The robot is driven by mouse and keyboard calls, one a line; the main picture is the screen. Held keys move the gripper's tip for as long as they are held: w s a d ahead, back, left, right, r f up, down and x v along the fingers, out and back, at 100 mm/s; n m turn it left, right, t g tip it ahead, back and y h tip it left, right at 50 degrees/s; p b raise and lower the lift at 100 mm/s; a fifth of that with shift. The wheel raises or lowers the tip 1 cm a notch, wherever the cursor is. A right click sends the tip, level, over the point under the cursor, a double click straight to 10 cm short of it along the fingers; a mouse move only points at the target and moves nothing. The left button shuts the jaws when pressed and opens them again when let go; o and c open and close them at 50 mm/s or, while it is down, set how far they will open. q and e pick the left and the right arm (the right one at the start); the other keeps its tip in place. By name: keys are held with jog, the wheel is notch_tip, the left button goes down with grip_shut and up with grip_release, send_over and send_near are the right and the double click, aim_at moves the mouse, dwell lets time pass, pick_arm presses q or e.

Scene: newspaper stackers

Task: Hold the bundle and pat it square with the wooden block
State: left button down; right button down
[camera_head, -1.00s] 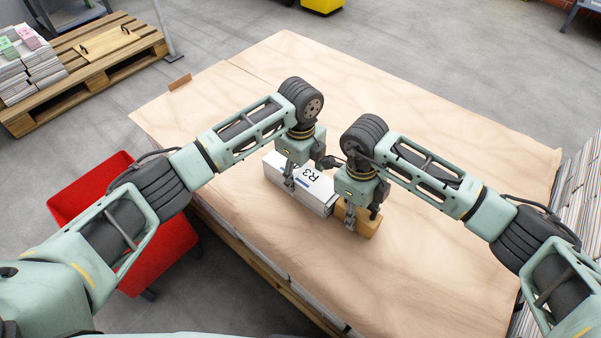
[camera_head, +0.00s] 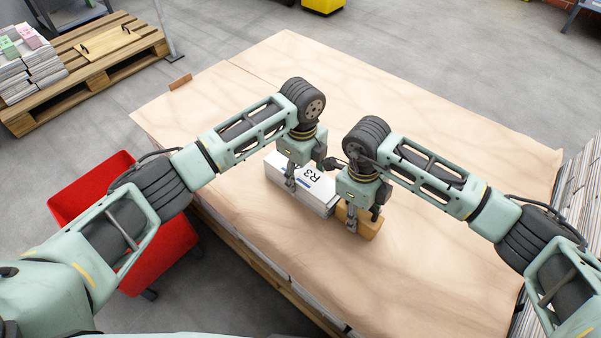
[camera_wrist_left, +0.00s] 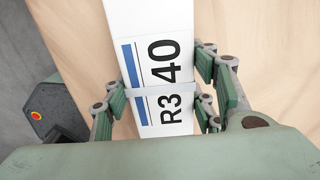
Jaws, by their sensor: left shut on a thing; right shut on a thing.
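The white bundle (camera_head: 318,190), with a label reading R3 40, lies on the paper-covered stack. It also fills the middle of the left wrist view (camera_wrist_left: 152,25), with a pale strap across it. My left gripper (camera_head: 293,178) is shut on the bundle, its green finger pads (camera_wrist_left: 160,98) on both long sides. My right gripper (camera_head: 362,214) is shut on the wooden block (camera_head: 366,226), which stands at the bundle's right end. The block looks very close to that end; whether they touch, I cannot tell. My gripper and arm hide part of both.
The brown paper sheet (camera_head: 440,130) is mostly bare around the bundle. A red bin (camera_head: 150,255) stands at the left. A wooden pallet (camera_head: 130,62) with paper stacks (camera_head: 30,65) is at the back left. A small brown piece (camera_head: 180,81) lies at the sheet's far left edge.

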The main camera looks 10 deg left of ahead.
aim_at(301, 172)
jog(key=shift+s+d, duration=0.4)
jog(key=shift+d, duration=0.25)
jog(key=shift+s+d, duration=0.4)
jog(key=shift+d, duration=0.25)
jog(key=shift+r, duration=0.1)
pick_arm(q)
jog(key=shift+a, duration=0.1)
pick_arm(e)
jog(key=shift+r, duration=3.45)
pick_arm(q)
jog(key=c, duration=0.6)
grip_release()
jog(key=shift+c, duration=0.2)
jog(key=shift+r, duration=0.15)
notch_tip(301, 172, up, 12)
